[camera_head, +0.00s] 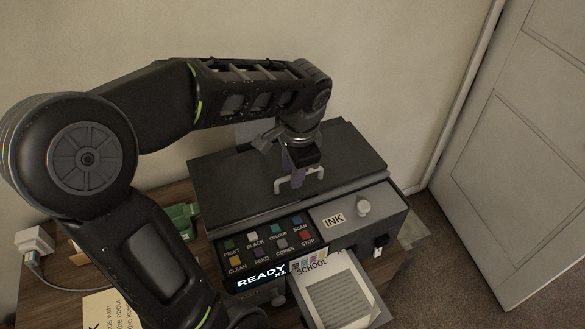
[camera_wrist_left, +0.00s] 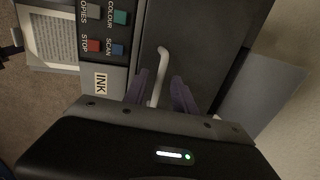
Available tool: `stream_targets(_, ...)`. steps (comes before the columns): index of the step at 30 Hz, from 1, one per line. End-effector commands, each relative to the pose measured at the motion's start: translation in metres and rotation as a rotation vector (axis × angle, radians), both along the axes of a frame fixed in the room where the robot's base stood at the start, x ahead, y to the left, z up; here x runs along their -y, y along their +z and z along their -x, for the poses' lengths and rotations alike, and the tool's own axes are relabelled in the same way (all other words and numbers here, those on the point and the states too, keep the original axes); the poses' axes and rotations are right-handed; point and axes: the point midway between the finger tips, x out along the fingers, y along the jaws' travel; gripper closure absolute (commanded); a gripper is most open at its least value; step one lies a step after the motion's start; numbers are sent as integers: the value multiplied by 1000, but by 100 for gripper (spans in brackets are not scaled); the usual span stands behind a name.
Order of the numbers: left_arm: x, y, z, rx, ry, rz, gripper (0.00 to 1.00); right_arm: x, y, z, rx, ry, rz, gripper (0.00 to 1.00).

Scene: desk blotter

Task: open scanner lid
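The scanner lid (camera_head: 235,185) is a dark grey panel lying flat on top of the printer (camera_head: 375,205). A white bar handle (camera_head: 283,185) stands on the lid near its front edge. My left gripper (camera_head: 300,168) is above the lid at the handle. In the left wrist view, the purple fingers of the left gripper (camera_wrist_left: 161,92) stand on either side of the handle (camera_wrist_left: 163,62), apart, with gaps showing on both sides. The far end of the handle is hidden by the gripper body. My right gripper is not in view.
The printer's front has coloured buttons (camera_head: 278,240), an INK cover with a knob (camera_head: 364,207) and an output tray holding a printed page (camera_head: 335,295). A green object (camera_head: 183,218) and a white plug (camera_head: 35,240) lie left on the desk. A wall is behind; a door (camera_head: 530,150) is right.

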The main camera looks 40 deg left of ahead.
Motion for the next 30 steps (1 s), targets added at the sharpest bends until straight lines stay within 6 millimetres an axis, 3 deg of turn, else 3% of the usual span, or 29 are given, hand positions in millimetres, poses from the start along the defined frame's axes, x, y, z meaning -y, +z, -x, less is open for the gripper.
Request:
stream_targets(5,0,0,0,0,0,0,68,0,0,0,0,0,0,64)
stream_targets(17,0,0,0,0,0,0,100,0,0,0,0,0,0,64)
stream_targets(30,0,1,0,0,0,0,100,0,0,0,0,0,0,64)
